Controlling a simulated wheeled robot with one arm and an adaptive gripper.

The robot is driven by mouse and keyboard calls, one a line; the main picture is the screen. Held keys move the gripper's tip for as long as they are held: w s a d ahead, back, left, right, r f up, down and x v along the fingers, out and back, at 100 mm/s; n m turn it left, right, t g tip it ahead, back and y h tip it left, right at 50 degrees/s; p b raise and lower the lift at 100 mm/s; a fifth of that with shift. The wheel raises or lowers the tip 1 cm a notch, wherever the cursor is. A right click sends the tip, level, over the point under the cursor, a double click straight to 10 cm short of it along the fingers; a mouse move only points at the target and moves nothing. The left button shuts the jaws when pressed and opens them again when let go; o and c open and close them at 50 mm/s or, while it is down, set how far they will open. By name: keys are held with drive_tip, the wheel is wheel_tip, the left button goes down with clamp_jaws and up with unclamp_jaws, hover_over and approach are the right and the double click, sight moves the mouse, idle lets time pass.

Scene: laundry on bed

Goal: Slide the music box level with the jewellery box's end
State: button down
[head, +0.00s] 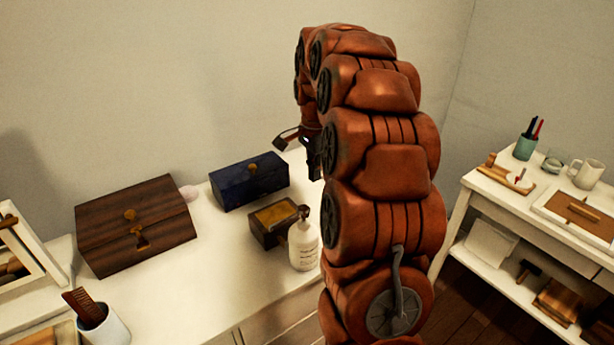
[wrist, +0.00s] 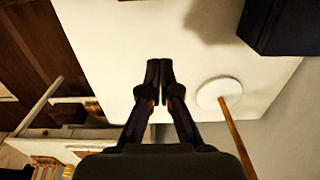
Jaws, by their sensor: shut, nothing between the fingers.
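A dark blue box (head: 249,182) with a gold knob stands near the wall on the white dresser. A small brown box (head: 274,222) with a yellowish top lies in front of it. A large brown wooden box (head: 136,226) with gold fittings stands to the left. The frames do not label which is the music box and which the jewellery box. In the wrist view my gripper (wrist: 159,66) is shut and empty over bare dresser top. A dark box (wrist: 284,26), likely the blue one, is apart from it at the upper right. My arm partly hides the gripper in the head view.
A white bottle (head: 304,242) stands close beside the small brown box. A white disc (wrist: 218,93) with a wooden stick lies right of my fingertips. A cup with a comb (head: 102,326) and a mirror frame (head: 30,265) stand left. The front middle of the dresser is clear.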

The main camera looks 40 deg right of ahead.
wheel_tip(320, 180, down, 8)
drive_tip(key=shift+f+p, duration=0.15)
drive_tip(key=shift+p, duration=0.8)
drive_tip(key=a+p, duration=0.1)
drive_tip(key=a, duration=0.2)
drive_tip(key=shift+w+a+f, duration=0.1)
drive_tip(key=shift+a+f, duration=0.05)
drive_tip(key=shift+a, duration=0.4)
